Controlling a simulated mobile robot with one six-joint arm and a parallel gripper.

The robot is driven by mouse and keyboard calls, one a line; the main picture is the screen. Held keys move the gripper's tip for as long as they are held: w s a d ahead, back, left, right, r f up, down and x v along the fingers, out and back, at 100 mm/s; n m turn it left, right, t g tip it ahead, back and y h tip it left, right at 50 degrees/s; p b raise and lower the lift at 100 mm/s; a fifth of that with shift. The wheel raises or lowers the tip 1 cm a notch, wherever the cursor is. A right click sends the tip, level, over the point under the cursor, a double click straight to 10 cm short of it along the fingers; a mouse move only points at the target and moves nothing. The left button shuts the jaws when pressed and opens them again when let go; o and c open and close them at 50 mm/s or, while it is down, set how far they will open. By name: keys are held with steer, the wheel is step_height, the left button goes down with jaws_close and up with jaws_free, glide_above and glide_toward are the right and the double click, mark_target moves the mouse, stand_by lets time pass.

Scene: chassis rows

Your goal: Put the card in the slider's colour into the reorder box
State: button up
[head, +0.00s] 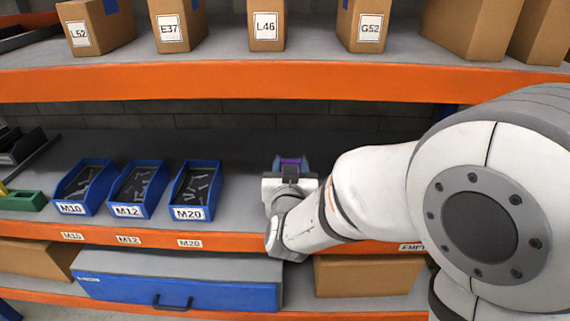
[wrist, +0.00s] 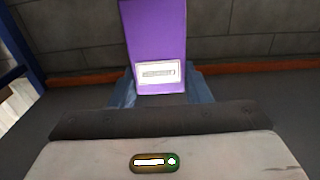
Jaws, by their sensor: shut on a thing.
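A purple card (wrist: 156,35) with a white label stands upright between the blue fingers of my gripper (wrist: 162,88) in the wrist view. My gripper is shut on its lower part. In the head view my gripper (head: 291,163) is over the middle shelf, right of the blue bins, and only a small purple part of the card (head: 291,161) shows. I cannot make out the slider or a box marked for reorder in either view.
Blue bins M10 (head: 62,198), M12 (head: 121,200) and M20 (head: 178,202) stand left of my gripper. A green box (head: 22,204) is farther left. Cardboard boxes stand above, including L46 (head: 257,42). A blue drawer (head: 220,295) is below. Free shelf lies behind the bins.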

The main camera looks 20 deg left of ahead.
steer(key=shift+f+b, duration=2.2)
steer(key=shift+f, duration=0.15)
steer(key=o, duration=1)
steer(key=shift+o, duration=0.2)
steer(key=shift+v, duration=3.9)
